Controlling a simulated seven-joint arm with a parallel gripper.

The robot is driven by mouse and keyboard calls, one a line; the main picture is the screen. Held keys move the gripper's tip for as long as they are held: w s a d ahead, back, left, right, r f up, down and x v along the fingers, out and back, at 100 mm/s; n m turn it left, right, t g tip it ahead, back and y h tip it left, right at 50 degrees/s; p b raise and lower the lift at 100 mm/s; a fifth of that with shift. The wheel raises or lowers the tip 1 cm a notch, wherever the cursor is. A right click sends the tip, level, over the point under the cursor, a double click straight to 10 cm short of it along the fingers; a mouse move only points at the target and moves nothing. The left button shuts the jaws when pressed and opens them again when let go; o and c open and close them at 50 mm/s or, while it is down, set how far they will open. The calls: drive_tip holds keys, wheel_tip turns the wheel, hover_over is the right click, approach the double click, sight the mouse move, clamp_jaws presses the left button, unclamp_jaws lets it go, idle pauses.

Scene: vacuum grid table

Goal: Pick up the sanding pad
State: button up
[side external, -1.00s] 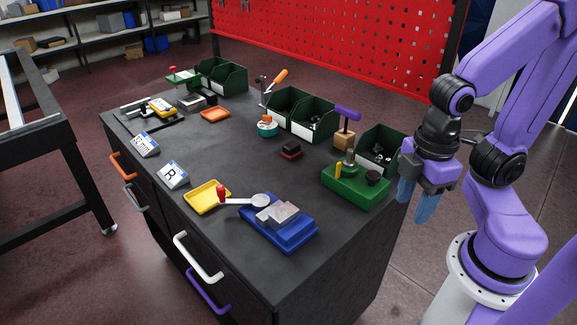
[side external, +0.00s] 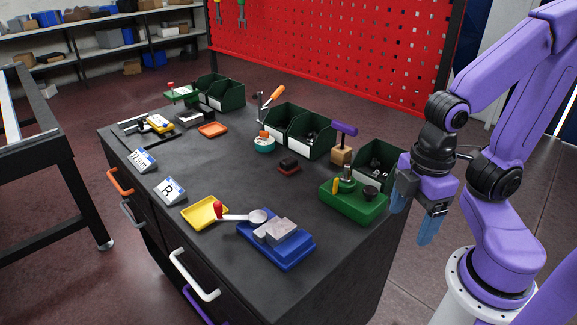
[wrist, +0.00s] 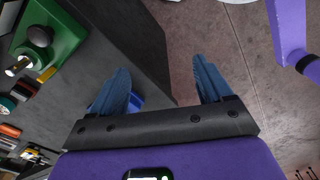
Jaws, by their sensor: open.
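The likely sanding pad is a small block (side external: 289,165) with a dark top and a reddish base. It lies flat on the dark tabletop (side external: 235,172), left of the green fixture.
The green fixture (side external: 352,204) with upright parts stands at the table's right edge, between pad and gripper. A purple-handled tool (side external: 344,131) and dark green bins (side external: 312,136) stand behind the pad. A blue tray (side external: 275,252) with grey blocks lies in front. Tabletop left of the pad is clear.

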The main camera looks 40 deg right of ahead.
drive_tip(key=w+a+r+m, duration=0.2)
drive_tip(key=w+m, duration=0.3)
drive_tip(key=w, duration=0.2)
drive_tip(key=w+a+r+m, duration=0.1)
drive_tip(key=w+a+m, duration=0.25)
drive_tip(key=w, duration=0.35)
drive_tip(key=m, duration=2.2)
hover_over(289, 160)
drive_tip(key=f, duration=1.2)
drive_tip(key=shift+d+f, duration=0.2)
drive_tip(key=shift+f, duration=0.2)
drive_tip(key=shift+w+a+f, duration=0.1)
drive_tip(key=shift+a+f, duration=0.05)
drive_tip(key=shift+f, duration=2.9)
drive_tip(key=c, duration=1.1)
